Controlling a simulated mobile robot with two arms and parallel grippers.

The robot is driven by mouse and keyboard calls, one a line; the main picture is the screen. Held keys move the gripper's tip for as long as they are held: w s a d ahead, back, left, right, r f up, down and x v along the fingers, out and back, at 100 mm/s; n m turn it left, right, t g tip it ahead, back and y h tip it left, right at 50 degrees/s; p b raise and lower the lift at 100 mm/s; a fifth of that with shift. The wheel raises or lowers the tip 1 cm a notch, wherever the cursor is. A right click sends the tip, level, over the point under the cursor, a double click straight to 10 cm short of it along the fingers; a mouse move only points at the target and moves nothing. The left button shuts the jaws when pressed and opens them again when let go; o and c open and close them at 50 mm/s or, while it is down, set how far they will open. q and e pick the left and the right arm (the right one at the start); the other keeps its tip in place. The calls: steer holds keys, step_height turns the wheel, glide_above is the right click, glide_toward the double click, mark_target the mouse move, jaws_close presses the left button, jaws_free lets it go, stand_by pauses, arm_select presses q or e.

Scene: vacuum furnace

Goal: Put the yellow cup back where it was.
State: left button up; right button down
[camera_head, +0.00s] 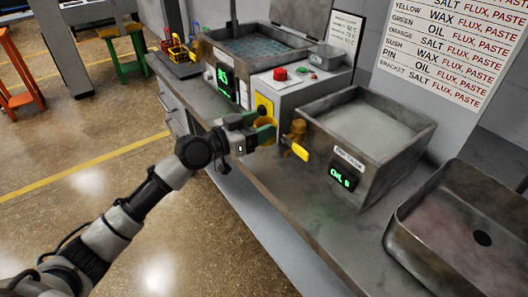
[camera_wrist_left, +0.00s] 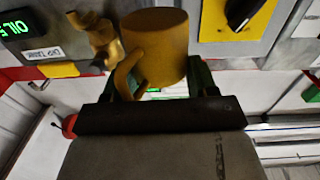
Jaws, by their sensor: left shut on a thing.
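My left gripper (camera_head: 262,134) has green fingers and is at the front edge of the counter, left of the dip tank's brass tap (camera_head: 297,130). It is shut on the yellow cup (camera_wrist_left: 155,48), a dull yellow-orange mug with its handle towards the left in the left wrist view. In the head view the cup (camera_head: 268,121) is partly hidden by the fingers. The cup is beside the tap (camera_wrist_left: 98,38); I cannot tell whether they touch. My right gripper is not in view.
The dip tank (camera_head: 396,160) with a green display stands on the counter (camera_head: 290,185). A control box (camera_head: 300,83) with a red button and a yellow panel (camera_head: 263,104) is behind the gripper. A sink (camera_head: 465,225) is at right. Small coloured items (camera_head: 178,50) stand at the far end.

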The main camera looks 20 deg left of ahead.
arm_select(q)
step_height(320, 180, down, 3)
steer(key=shift+r, duration=0.15)
steer(key=shift+f+b, duration=0.3)
steer(key=shift+f, duration=0.1)
step_height(320, 180, down, 3)
steer(key=shift+f+b, duration=0.1)
steer(key=shift+b, duration=0.4)
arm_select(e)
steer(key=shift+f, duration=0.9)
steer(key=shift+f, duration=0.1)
arm_select(q)
steer(key=shift+f, duration=0.15)
steer(key=o, duration=1.1)
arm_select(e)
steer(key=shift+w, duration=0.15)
